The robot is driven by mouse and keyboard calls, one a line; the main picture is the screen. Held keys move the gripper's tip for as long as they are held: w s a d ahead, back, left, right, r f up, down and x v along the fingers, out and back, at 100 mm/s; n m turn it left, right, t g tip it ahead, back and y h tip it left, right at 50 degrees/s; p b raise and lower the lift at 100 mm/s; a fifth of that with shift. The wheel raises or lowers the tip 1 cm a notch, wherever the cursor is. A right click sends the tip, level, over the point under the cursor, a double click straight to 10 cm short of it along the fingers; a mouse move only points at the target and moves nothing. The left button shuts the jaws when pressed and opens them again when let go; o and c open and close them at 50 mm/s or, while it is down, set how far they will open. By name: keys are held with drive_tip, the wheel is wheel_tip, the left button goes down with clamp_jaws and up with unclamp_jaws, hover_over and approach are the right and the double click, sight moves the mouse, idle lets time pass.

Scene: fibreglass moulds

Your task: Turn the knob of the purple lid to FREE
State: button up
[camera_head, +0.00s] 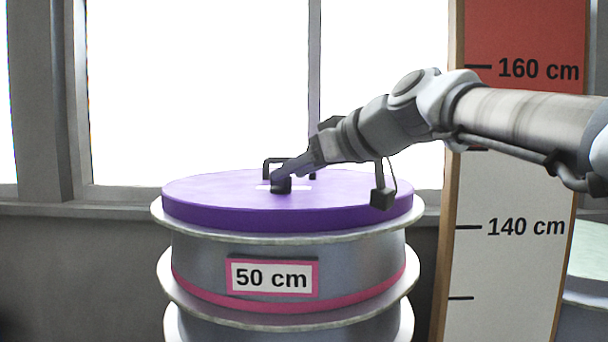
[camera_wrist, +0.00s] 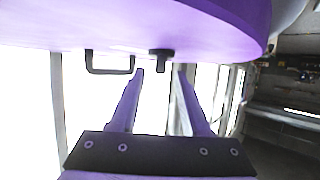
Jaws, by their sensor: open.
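The purple lid (camera_head: 220,205) lies flat on top of a grey drum. Its dark knob (camera_head: 281,186) stands near the middle of the lid, with a pale label strip partly visible beside it; no lettering on it can be read. A dark bracket handle (camera_head: 270,161) stands behind the knob. My gripper (camera_head: 298,174) reaches down to the knob from the upper right. The wrist view shows the lid upside down (camera_wrist: 210,22), with the knob (camera_wrist: 161,60) between the open fingertips (camera_wrist: 160,71) or just beyond them. Contact cannot be told. The handle (camera_wrist: 110,68) is left of the fingers.
The drum (camera_head: 200,255) has wide pale rims and a "50 cm" sign (camera_head: 272,277). A height board (camera_head: 510,270) with red top and cm marks stands to the right, behind my arm. Bright windows (camera_head: 200,90) and a sill are behind. Space above the lid's left side is free.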

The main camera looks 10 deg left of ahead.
sight(281, 181)
drive_tip(key=shift+x, duration=1.5)
clamp_jaws()
